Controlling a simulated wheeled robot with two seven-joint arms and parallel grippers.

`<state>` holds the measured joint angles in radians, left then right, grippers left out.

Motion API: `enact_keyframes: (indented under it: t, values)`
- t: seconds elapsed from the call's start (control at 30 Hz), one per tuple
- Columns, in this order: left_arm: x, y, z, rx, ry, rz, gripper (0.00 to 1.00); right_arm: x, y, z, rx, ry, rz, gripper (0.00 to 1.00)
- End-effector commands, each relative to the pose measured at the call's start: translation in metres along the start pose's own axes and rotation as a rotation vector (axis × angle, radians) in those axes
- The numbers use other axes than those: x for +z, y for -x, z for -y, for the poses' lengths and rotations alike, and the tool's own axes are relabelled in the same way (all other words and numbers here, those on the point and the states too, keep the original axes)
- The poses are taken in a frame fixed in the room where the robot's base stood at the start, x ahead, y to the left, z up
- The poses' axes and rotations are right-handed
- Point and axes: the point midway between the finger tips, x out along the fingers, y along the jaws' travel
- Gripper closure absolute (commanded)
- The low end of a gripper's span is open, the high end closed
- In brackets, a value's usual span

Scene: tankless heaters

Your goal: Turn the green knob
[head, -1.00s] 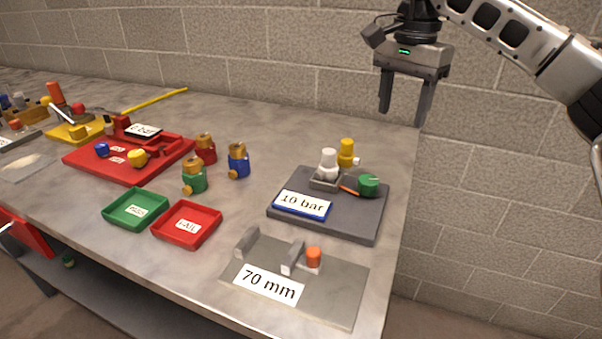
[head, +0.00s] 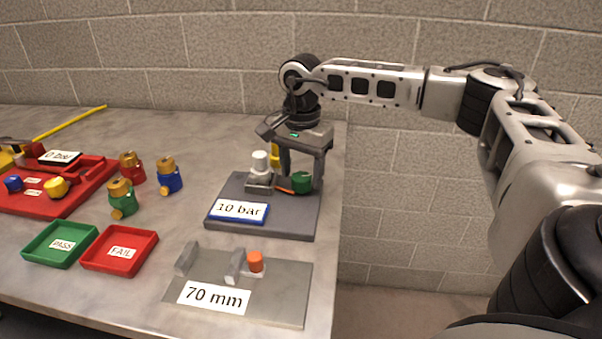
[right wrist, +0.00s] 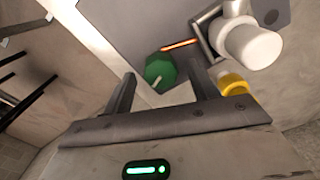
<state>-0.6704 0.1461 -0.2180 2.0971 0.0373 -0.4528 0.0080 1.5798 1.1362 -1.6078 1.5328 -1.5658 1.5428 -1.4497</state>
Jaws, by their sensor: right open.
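The green knob (head: 301,181) sits on the dark grey plate (head: 290,222) marked 10 bar, beside a white capped fitting (head: 260,165). My right gripper (head: 302,185) is open and points down over the knob, its fingers reaching to about the knob's height. In the right wrist view the knob (right wrist: 160,70) shows just past the fingertips and between their lines, and the gripper (right wrist: 160,82) holds nothing. I cannot tell whether a finger touches the knob. My left gripper is not in view.
A yellow fitting (head: 275,155) stands behind the white one, partly hidden by a finger. An orange rod (head: 284,191) lies by the knob. A grey 70 mm plate (head: 285,300) lies in front. Green (head: 34,259) and red (head: 92,264) trays and several coloured valves stand left.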

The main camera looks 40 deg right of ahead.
Motion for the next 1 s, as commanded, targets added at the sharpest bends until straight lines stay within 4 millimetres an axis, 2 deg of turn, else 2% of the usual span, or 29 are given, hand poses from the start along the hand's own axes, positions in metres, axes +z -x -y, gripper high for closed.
enact_keyframes:
  t: [0.13, 0.43, 0.47, 0.6, 1.0]
  values:
    - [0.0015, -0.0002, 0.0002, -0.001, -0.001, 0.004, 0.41, -0.0001, -0.0105, -0.0001, 0.0, 0.0, 0.0, 0.41]
    - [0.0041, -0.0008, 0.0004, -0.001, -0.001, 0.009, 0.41, 0.0, -0.0126, 0.0002, -0.001, 0.0, 0.0, 0.41]
    - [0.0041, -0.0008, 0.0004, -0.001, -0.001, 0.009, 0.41, 0.0, -0.0126, 0.0002, -0.001, 0.0, 0.0, 0.47]
    - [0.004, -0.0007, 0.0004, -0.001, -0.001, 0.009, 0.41, 0.0, -0.0124, 0.0002, -0.001, 0.0, 0.0, 0.86]
    - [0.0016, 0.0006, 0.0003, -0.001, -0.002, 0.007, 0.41, 0.0003, -0.0119, 0.0, 0.001, -0.05, 0.001, 0.86]
